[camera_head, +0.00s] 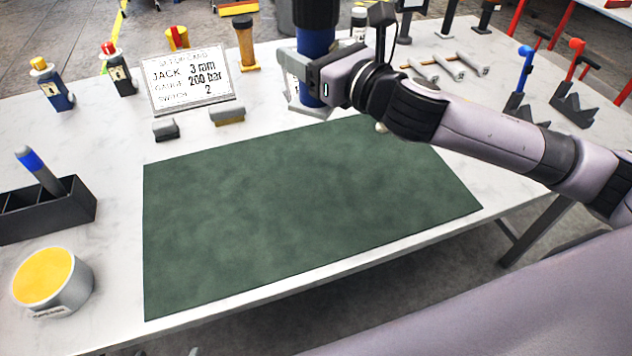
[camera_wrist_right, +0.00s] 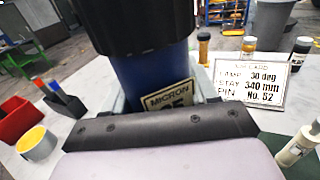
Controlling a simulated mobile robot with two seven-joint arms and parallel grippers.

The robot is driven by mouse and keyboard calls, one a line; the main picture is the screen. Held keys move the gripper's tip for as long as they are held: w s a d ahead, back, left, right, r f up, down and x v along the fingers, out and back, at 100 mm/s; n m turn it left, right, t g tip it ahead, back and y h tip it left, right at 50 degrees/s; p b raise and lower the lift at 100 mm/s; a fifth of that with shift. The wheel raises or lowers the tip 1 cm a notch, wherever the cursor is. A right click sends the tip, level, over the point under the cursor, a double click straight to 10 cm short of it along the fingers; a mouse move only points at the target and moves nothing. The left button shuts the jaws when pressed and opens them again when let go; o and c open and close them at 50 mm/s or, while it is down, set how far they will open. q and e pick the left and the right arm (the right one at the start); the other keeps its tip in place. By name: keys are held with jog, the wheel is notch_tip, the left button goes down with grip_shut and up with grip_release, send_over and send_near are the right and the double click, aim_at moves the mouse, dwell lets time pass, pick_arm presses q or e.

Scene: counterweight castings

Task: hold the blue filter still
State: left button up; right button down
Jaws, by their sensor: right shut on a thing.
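The blue filter (camera_head: 316,42) is a dark blue cylinder with a black top, at the top middle of the head view beyond the green mat (camera_head: 290,215). My right gripper (camera_head: 303,88) is shut around its lower body. In the right wrist view the filter (camera_wrist_right: 150,78) stands close in front of the gripper, with a black cap above and a label reading MICRON partly hidden behind the gripper's edge. The filter looks about upright. I cannot tell whether its base touches the table. My left gripper is not in view.
A white card (camera_head: 188,78) stands left of the filter, with small bottles (camera_head: 118,70) further left. A black holder (camera_head: 48,208) and a yellow-topped tin (camera_head: 52,282) are at the left. Grey parts and clamps (camera_head: 575,85) lie to the right. The green mat is bare.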

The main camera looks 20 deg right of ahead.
jog(key=shift+w+r, duration=0.1)
jog(key=shift+r, duration=0.05)
notch_tip(320, 180, down, 16)
jog(key=b, duration=0.1)
jog(key=shift+r+b, duration=0.2)
jog(key=shift+b, duration=0.2)
jog(key=shift+f, duration=0.1)
dwell(0.3)
jog(key=shift+f+b, duration=0.85)
jog(key=shift+f, duration=1.2)
jog(key=shift+f, duration=0.2)
jog(key=shift+c, duration=1.6)
grip_release()
jog(key=shift+f, duration=0.1)
